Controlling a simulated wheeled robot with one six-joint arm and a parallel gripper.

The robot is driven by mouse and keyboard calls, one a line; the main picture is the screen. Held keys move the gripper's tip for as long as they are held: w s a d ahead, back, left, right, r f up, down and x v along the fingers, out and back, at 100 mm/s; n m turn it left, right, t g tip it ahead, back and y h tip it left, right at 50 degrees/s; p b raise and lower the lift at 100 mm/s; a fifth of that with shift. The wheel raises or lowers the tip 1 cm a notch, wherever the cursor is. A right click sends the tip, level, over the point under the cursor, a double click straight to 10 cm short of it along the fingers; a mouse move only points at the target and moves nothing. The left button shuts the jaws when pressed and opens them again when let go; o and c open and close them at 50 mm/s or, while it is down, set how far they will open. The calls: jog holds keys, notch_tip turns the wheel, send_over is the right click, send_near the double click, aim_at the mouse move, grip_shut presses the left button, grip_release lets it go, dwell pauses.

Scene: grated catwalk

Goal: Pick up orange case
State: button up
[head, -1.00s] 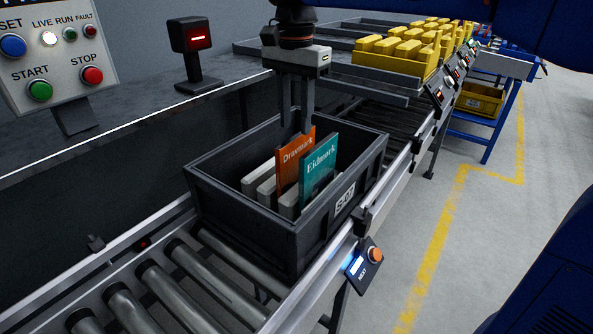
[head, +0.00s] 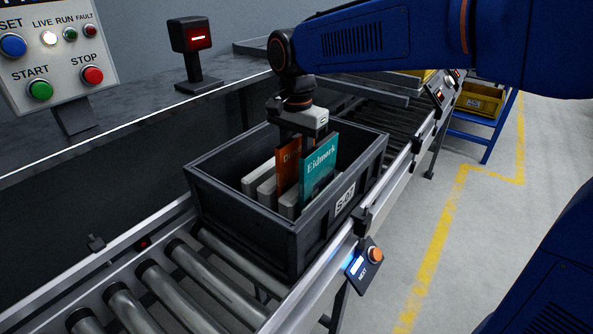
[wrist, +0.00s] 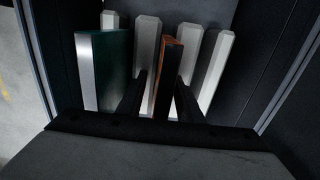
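The orange case (head: 287,164) stands upright in a dark grey bin marked S-07 (head: 247,226), beside a teal case (head: 319,169) labelled Eidmork. The teal case (wrist: 106,68) is left of the fingers there.
Pale dividers (head: 258,185) stand in the bin next to the cases. The bin sits on a roller conveyor (head: 165,281) with a button box (head: 364,262) at its rail.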

jog(key=shift+f, duration=0.2)
grip_shut()
